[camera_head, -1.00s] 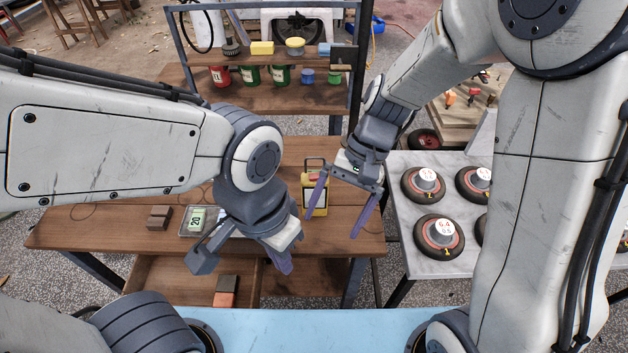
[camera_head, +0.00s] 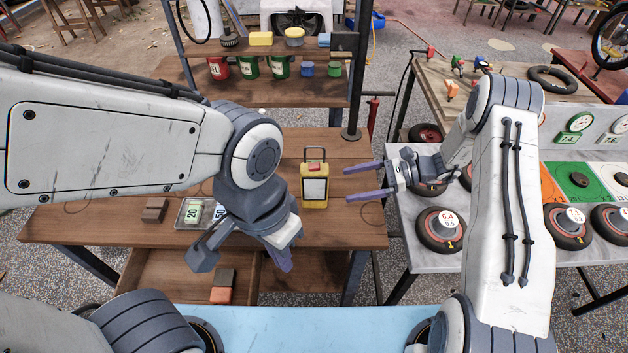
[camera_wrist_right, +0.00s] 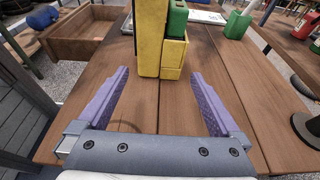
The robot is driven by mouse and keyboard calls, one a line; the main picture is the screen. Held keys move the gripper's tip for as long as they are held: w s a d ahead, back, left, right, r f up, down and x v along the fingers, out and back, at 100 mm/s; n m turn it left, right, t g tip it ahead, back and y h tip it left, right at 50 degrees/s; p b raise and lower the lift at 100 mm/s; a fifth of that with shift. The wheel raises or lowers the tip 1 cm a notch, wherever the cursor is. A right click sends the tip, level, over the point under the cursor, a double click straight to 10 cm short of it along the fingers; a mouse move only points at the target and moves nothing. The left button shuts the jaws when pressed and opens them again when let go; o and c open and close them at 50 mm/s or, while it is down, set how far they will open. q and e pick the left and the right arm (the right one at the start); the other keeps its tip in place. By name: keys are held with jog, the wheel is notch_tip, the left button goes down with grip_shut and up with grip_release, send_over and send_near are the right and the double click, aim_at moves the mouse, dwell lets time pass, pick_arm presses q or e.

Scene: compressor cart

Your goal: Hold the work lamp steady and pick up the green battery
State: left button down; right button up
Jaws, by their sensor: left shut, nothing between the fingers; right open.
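The yellow work lamp (camera_head: 314,203) stands upright on the wooden bench, handle up and pale panel facing me. In the right wrist view the lamp (camera_wrist_right: 149,40) is side-on, and a green battery (camera_wrist_right: 177,21) sits in a yellow holder at its back. The head view hides this battery. A second green block (camera_wrist_right: 238,24) stands farther off. My right gripper (camera_head: 348,183) is open, level, right of the lamp, fingers pointing at it; in the wrist view its fingers (camera_wrist_right: 160,73) have only bare wood between them. My left gripper (camera_head: 286,258) is shut, empty, pointing down left of the lamp, apart from it.
A tray (camera_head: 181,222) with labelled pieces and a brown block (camera_head: 154,210) lie left on the bench (camera_head: 350,232). An open drawer (camera_head: 185,275) is below. A shelf rack (camera_head: 270,90) stands behind. A grey table (camera_head: 405,225) with wheels is to the right.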

aim_at(319, 190)
jog(key=b+x, duration=0.1)
jog(key=x, duration=0.9)
jog(key=shift+d+b, duration=0.1)
jog(key=shift+b, duration=0.2)
